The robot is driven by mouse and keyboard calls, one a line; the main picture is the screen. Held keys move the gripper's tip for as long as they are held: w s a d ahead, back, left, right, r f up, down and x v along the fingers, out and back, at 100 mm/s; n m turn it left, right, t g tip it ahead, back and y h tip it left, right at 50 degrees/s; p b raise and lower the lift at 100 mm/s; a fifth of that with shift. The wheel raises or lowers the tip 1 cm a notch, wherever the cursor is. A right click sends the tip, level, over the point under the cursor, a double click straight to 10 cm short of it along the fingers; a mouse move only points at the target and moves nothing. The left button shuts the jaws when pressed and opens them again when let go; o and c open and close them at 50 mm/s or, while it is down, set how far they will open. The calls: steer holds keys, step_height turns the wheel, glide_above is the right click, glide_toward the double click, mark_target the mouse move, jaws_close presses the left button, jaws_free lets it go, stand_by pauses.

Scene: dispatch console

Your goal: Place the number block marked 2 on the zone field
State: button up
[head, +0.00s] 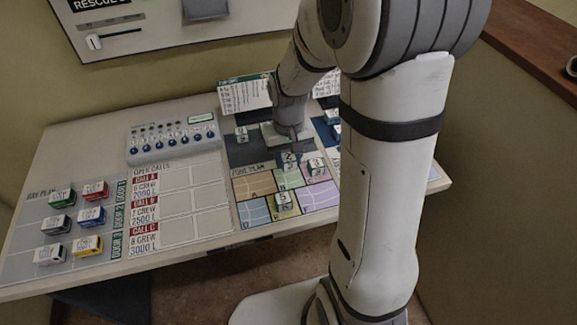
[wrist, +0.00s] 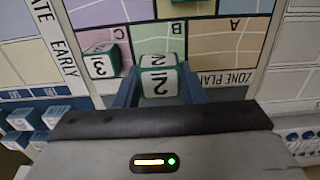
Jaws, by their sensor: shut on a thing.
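The white number block marked 2 (wrist: 158,82), with green edges, sits between the fingers of my gripper (wrist: 158,92) in the wrist view. My gripper is shut on it. In the head view the block (head: 289,157) shows just in front of my gripper (head: 286,146), at the back edge of the zone plan. The zone plan (head: 257,186) has coloured fields with letters. In the wrist view the block is beside the green field B (wrist: 184,42). Whether it touches the board is unclear.
A block marked 3 (wrist: 101,62) stands close by at field C (wrist: 125,38). A block marked 5 (head: 284,200) stands on the yellow field in front. Another block (head: 241,134) stands behind left. Field A (wrist: 228,36) is clear. Coloured blocks (head: 93,190) stand far left.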

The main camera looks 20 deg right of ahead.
mark_target(289, 177)
steer(key=shift+s+f, duration=0.1)
steer(key=shift+f, duration=2.15)
steer(key=shift+f, duration=0.25)
steer(key=o, duration=1)
steer(key=shift+c, duration=0.2)
steer(key=shift+r, duration=0.2)
